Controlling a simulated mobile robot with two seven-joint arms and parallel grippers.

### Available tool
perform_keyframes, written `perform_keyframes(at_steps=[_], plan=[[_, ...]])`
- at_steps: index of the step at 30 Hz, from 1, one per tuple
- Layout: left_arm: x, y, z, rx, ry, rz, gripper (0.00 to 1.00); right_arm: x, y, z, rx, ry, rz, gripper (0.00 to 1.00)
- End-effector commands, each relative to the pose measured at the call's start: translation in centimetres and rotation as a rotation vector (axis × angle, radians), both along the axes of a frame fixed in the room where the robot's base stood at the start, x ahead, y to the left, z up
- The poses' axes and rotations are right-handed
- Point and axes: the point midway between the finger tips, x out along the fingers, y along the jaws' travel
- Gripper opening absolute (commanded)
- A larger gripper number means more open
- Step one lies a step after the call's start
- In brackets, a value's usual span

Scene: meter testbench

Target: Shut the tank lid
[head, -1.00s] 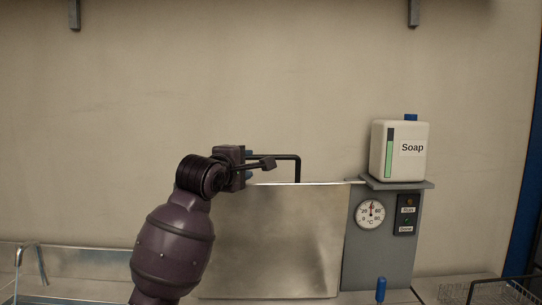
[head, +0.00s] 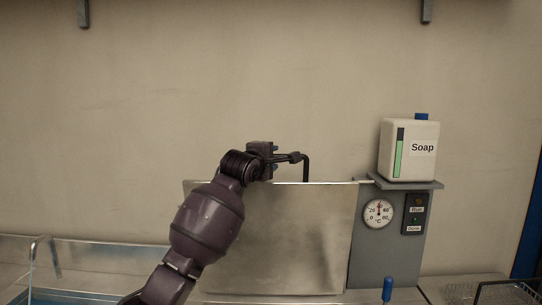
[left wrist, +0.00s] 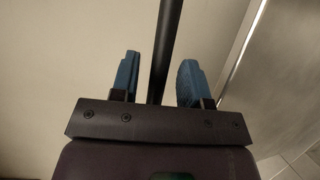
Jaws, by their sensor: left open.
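The tank lid (head: 275,245) is a plain metal panel standing upright in the head view, so it is open. A black bar handle (head: 306,170) rises above its top edge. My left gripper (head: 286,158) is at the top of the lid, beside the handle, and partly hides it. In the left wrist view, its two blue fingers (left wrist: 157,78) are apart, with the black bar (left wrist: 168,40) running between them. I cannot tell whether either finger touches the bar. The metal panel (left wrist: 285,85) shows at the right there. My right gripper is not in view.
A grey panel (head: 385,255) with a dial (head: 378,213) and a switch box (head: 415,213) stands right of the lid. A soap container (head: 408,150) sits on its shelf. A blue-handled lever (head: 387,289) is below. A wire basket (head: 505,292) is at far right.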

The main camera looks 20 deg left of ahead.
Motion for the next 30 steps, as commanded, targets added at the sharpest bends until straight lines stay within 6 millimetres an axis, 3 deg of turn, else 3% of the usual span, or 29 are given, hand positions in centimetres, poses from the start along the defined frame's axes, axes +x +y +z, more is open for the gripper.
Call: perform_keyframes(at_steps=[11,14,20,30], plan=[[0.47,-0.03,0.01,0.000,-0.002,0.000,0.42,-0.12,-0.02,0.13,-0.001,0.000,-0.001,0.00],[0.47,-0.03,0.00,0.001,-0.001,0.000,0.31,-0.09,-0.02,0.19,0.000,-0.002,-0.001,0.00],[0.46,-0.02,-0.01,0.001,-0.001,0.000,0.01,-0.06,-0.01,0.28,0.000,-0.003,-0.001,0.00],[0.41,-0.15,-0.10,0.001,-0.004,0.000,0.00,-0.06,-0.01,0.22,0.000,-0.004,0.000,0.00]])
